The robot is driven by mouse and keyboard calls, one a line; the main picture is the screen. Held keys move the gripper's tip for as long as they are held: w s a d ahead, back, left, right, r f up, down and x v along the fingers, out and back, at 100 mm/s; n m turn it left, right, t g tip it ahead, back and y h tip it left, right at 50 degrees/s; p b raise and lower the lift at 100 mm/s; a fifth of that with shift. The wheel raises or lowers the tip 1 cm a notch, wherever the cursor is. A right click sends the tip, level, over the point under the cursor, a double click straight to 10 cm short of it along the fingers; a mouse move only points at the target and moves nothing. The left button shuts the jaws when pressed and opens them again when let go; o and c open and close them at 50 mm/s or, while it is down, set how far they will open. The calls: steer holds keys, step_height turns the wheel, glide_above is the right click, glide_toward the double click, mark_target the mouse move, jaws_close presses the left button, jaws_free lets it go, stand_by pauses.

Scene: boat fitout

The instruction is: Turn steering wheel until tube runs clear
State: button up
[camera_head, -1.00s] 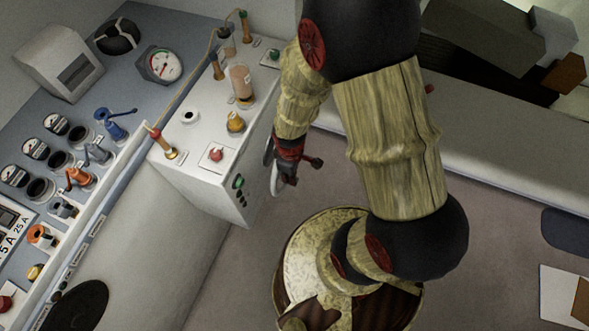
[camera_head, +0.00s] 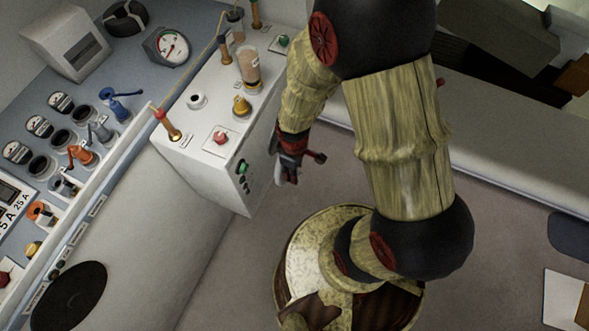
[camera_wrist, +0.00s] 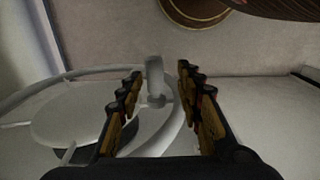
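The steering wheel (camera_wrist: 174,132) is a pale grey ring with a pale disc inside it, in the lower left of the wrist view. A short upright knob (camera_wrist: 154,74) stands at its rim. My gripper (camera_wrist: 156,80) is open, with one finger on each side of the knob and visible gaps to both. In the head view my gripper (camera_head: 287,172) is beside the white console's right side and hides most of the wheel. A clear tube (camera_head: 248,67) with cloudy brownish contents stands on the console top. A second clear tube (camera_head: 235,26) stands behind it.
The white console (camera_head: 205,170) carries a red button (camera_head: 221,138), a yellow knob (camera_head: 241,105) and green buttons (camera_head: 242,166). A blue-grey panel (camera_head: 90,82) with gauges and levers lies left. A pale bench (camera_head: 500,150) runs along the right.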

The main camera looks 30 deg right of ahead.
step_height(320, 180, up, 12)
steer(key=shift+a, duration=0.15)
stand_by(0.6)
